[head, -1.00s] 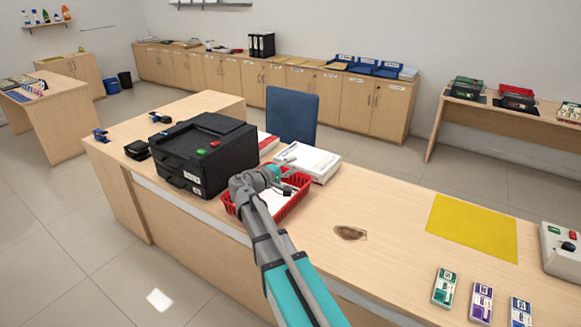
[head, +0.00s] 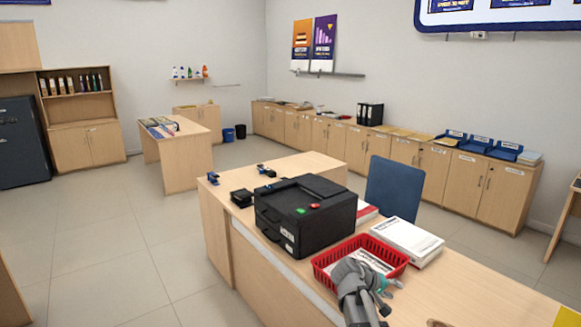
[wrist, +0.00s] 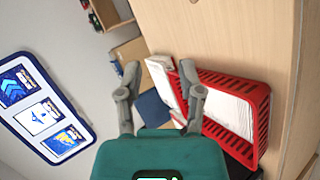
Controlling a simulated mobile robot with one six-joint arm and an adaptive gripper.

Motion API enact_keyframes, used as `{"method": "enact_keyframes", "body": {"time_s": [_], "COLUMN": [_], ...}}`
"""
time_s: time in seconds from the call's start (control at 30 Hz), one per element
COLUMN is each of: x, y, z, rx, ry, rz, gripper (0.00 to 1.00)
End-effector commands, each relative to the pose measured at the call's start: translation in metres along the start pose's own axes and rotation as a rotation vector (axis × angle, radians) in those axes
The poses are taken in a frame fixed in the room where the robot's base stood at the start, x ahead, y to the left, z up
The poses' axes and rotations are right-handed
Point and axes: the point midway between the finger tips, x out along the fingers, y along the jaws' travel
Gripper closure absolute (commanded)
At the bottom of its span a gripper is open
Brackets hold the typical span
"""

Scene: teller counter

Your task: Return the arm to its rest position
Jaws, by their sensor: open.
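My gripper (wrist: 160,70) is open in the wrist view, with nothing between its two grey fingers. In the head view my arm reaches in from the bottom edge. Its grey wrist covers the near part of a red basket (head: 327,275) with white papers (head: 365,258) in it. The fingers are hard to make out there. In the wrist view the basket (wrist: 262,115) lies to the right of the fingers, and the papers are still inside it. I cannot tell how far the gripper is above the counter (head: 455,300).
A black machine (head: 330,215) with green and red buttons stands left of the basket. A white stack (head: 408,238) lies behind it to the right. A blue chair (head: 393,190) is behind the counter. Open floor (head: 110,240) lies to the left.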

Motion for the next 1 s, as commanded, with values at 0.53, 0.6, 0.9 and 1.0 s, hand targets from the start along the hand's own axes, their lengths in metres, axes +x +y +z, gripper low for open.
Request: {"method": "enact_keyframes", "body": {"time_s": [0.53,0.6,0.9,1.0], "x": [-0.043,-0.053,-0.084,-0.087], "y": [-0.107,-0.118,-0.143,-0.144], "z": [0.090,0.099,0.118,0.119], "rx": [0.100,0.107,0.121,0.122], "ry": [-0.135,-0.148,-0.181,-0.184], "rz": [-0.662,-0.742,-0.956,-0.975], "gripper": [0.51,0.51,0.51,0.51]}}
